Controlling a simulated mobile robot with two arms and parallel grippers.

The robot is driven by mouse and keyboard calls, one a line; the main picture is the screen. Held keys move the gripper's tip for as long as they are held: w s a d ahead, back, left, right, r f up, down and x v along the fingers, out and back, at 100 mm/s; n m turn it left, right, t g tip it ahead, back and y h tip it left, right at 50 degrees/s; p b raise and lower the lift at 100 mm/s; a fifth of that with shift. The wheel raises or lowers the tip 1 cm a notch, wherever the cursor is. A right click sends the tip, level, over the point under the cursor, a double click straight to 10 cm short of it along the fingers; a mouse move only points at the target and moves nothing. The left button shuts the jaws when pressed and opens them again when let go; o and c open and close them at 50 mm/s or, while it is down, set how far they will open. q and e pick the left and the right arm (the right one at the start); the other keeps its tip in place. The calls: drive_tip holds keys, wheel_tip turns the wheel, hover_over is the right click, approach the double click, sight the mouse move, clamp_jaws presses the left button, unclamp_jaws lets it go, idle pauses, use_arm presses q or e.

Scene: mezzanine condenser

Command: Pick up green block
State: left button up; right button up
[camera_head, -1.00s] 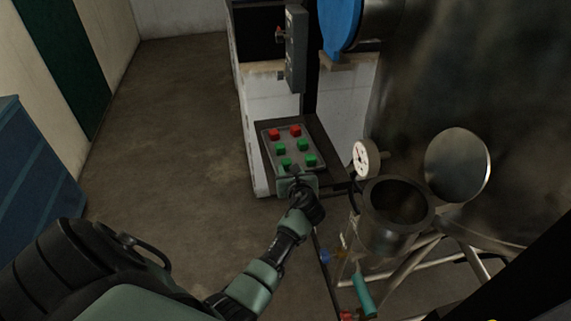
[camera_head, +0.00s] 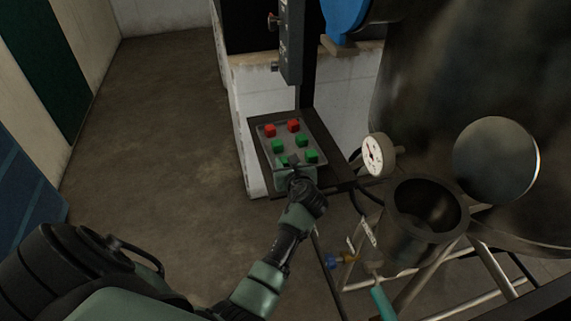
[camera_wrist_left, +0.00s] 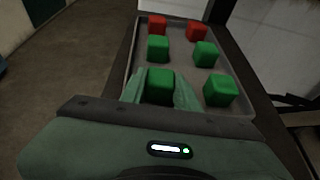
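Several green blocks and two red blocks stand in rows in a shallow grey tray (camera_head: 266,147). The near-left green block (camera_head: 285,160) is partly hidden behind my left gripper (camera_head: 294,165). In the left wrist view, that green block (camera_wrist_left: 159,86) sits between the two pale green fingers of my left gripper (camera_wrist_left: 160,92). The fingers are spread, one on each side; I cannot tell whether they touch it. Another green block (camera_wrist_left: 221,90) stands to its right, with green blocks (camera_wrist_left: 158,48) and (camera_wrist_left: 205,54) behind. My right gripper is not in view.
The tray lies on a dark stand (camera_head: 334,169) beside a white tiled wall. To the right are a pressure gauge (camera_head: 378,154), an open metal pot (camera_head: 427,207) and a large dark tank (camera_head: 440,80). Floor at the left is clear.

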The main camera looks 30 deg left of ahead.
sight(286, 161)
use_arm(q)
drive_tip(key=shift+a+f, duration=0.1)
clamp_jaws()
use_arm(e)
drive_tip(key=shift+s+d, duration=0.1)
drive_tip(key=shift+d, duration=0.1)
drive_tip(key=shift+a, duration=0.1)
